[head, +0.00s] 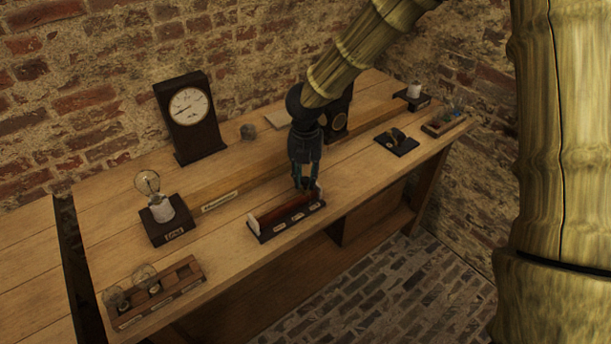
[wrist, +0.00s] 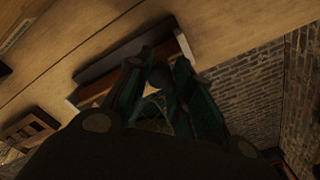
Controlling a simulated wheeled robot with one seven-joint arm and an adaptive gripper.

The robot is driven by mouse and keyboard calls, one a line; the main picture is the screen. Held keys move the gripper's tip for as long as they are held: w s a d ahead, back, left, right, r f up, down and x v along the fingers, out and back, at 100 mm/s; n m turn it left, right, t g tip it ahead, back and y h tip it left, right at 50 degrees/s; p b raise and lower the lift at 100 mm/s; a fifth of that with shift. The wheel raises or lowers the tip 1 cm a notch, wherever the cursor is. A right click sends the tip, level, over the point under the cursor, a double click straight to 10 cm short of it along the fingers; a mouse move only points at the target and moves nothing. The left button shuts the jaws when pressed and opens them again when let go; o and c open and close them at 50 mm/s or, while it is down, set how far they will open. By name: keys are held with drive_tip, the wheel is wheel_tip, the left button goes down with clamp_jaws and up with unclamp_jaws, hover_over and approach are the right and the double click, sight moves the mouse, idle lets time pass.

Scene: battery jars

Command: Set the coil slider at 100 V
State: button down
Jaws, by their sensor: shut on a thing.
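The coil (head: 275,213) is a reddish-brown cylinder on a dark base with pale end pieces and small labels along its front. It lies near the front edge of the bench. My gripper (head: 307,188) points down over the coil's right end. It is shut on the slider, which is mostly hidden between the fingers. In the wrist view my gripper (wrist: 160,75) shows dark green fingers around a small dark round knob (wrist: 159,77), with the coil (wrist: 92,97) behind. The labels are too small to read, so I cannot tell the slider's voltage mark.
A lamp on a labelled base (head: 166,220) stands left of the coil, and a rack with bulbs (head: 155,292) is at front left. A dark clock-like meter (head: 190,115) stands behind. A small switch (head: 396,141) lies to the right. Bare bench top surrounds the coil.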

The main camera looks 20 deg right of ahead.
hover_over(272, 211)
drive_tip(key=shift+s, duration=0.1)
idle(0.3)
drive_tip(key=c, duration=1.2)
unclamp_jaws()
wheel_tip(272, 211, up, 12)
drive_tip(key=shift+d, duration=0.1)
